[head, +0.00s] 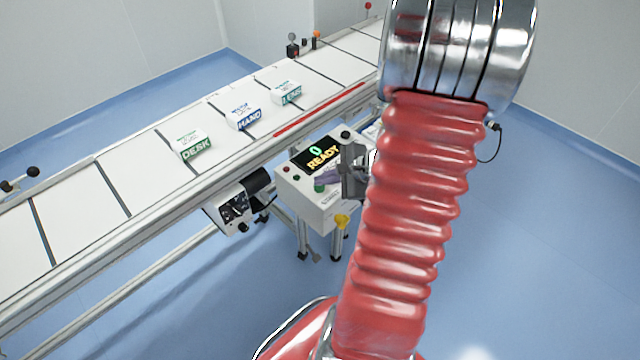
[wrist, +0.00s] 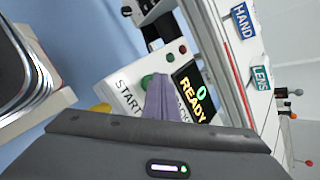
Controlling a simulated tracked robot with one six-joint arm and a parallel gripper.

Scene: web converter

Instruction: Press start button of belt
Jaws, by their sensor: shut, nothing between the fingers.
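The white control box (head: 300,192) stands beside the belt, with a display (head: 316,154) reading "0 READY". The green start button (head: 319,186) is on its top face; it also shows in the wrist view (wrist: 147,79), beside the printed word START. My gripper (head: 324,177) is shut and empty, its purple fingers over the box close to the green button. In the wrist view the fingertips (wrist: 157,80) overlap the button's edge. I cannot tell whether they touch it.
A yellow knob (head: 342,221) is low on the box's front. A motor unit (head: 235,207) hangs under the belt's near rail. Blue floor to the right is clear.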

